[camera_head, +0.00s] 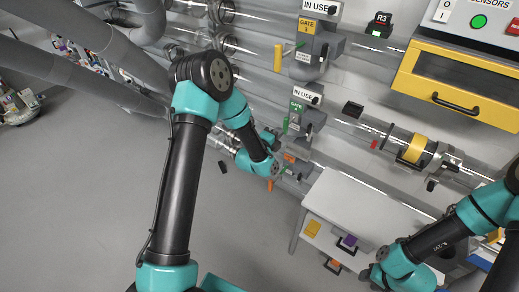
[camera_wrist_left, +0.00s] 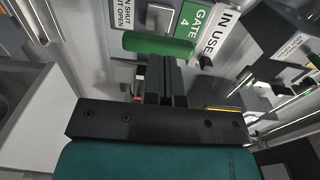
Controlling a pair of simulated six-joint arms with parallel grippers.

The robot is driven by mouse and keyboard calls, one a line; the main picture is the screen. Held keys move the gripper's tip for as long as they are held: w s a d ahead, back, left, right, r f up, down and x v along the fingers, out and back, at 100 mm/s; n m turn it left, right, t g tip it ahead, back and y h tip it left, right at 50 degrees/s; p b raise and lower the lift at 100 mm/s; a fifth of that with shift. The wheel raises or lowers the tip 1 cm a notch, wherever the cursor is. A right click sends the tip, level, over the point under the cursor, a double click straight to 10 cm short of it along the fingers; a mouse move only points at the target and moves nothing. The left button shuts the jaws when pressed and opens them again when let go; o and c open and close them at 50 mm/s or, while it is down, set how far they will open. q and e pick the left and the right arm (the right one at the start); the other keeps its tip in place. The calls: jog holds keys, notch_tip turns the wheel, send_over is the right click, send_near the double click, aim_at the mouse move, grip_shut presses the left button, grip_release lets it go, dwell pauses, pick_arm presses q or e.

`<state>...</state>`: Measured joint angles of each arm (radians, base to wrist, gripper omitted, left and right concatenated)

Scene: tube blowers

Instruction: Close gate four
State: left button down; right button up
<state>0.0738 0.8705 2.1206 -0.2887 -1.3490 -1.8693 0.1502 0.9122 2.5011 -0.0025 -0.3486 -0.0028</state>
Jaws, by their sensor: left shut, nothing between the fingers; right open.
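Gate four has a green label (camera_wrist_left: 195,19) beside a white "IN USE" sign and a green bar handle (camera_wrist_left: 158,44) in the left wrist view. In the head view its green handle (camera_head: 286,124) is small, on the lower pipe unit, with the label (camera_head: 296,107) above it. My left gripper (camera_wrist_left: 163,65) is shut and empty, its fingertips right at the middle of the green handle. Whether they touch it I cannot tell. In the head view the left gripper's fingers are too small to make out.
Gate three, with a yellow handle (camera_head: 278,57), is above on another pipe. An orange-marked unit (camera_head: 289,158) is just below gate four. Clear pipes run across the wall. A white cabinet (camera_head: 352,205) stands below right. Grey floor is open at left.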

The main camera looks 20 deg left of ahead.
pick_arm(q)
jog(key=v, duration=1.1)
jog(key=shift+s, duration=0.3)
jog(key=shift+a, duration=0.1)
jog(key=s+d+f+n+g, duration=0.2)
jog(key=s+f+n+g, duration=0.55)
jog(key=f+n, duration=0.4)
jog(key=s+d+f+n+g, duration=0.1)
jog(key=s+f+n+g, duration=0.3)
jog(key=s, duration=0.3)
jog(key=s+f+n+g, duration=0.4)
jog(key=s+n+g, duration=0.1)
jog(key=s+n, duration=0.2)
jog(key=shift+s+d, duration=0.35)
